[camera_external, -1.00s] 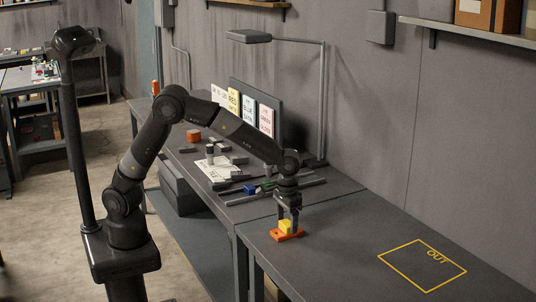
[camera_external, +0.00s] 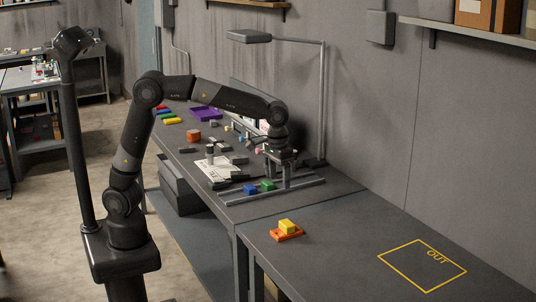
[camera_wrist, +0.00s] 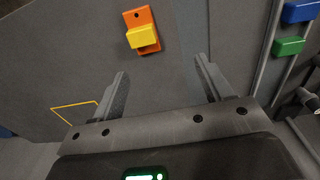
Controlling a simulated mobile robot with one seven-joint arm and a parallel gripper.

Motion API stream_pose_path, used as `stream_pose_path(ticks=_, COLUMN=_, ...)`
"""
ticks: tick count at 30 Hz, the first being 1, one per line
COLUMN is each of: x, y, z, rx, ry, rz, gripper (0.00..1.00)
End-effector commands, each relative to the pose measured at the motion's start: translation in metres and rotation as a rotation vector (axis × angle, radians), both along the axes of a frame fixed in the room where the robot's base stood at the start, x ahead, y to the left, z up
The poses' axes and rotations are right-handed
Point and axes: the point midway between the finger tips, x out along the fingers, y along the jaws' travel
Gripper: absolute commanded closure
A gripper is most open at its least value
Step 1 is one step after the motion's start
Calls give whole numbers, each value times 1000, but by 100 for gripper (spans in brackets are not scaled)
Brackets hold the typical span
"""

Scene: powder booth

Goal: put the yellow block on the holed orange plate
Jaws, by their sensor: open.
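The yellow block (camera_external: 286,226) sits on the holed orange plate (camera_external: 298,235) near the front edge of the bench. In the wrist view the yellow block (camera_wrist: 142,37) covers the lower part of the orange plate (camera_wrist: 133,14), and one hole shows above it. My gripper (camera_external: 285,186) is above the bench, up and back from the plate, over the rails. In the wrist view my gripper (camera_wrist: 160,75) is open, with nothing between its fingers and the block apart from them.
A blue block (camera_external: 250,189) and a green block (camera_external: 268,185) lie by the metal rails (camera_external: 265,192). A lamp post (camera_external: 323,100) stands behind my gripper. The yellow OUT square (camera_external: 422,265) at right is empty. A purple tray (camera_external: 205,114) is farther back.

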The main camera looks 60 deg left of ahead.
Motion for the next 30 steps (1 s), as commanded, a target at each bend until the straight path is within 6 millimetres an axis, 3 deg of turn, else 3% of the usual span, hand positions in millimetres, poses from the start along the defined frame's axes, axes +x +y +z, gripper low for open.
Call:
stream_pose_path(ticks=1, x=-4, y=23, z=12, rx=-18, ry=-17, rz=11, gripper=28)
stream_pose_path(ticks=6, x=-30, y=93, z=38, rx=-63, ry=-82, rz=14, gripper=28)
stream_pose_path(ticks=15, x=-99, y=193, z=57, rx=-86, ry=-222, rz=14, gripper=28)
stream_pose_path(ticks=24, x=-181, y=261, z=42, rx=-35, ry=-373, rz=10, gripper=28)
stream_pose_path(ticks=30, x=-219, y=283, z=24, rx=15, ry=-440, rz=7, gripper=28)
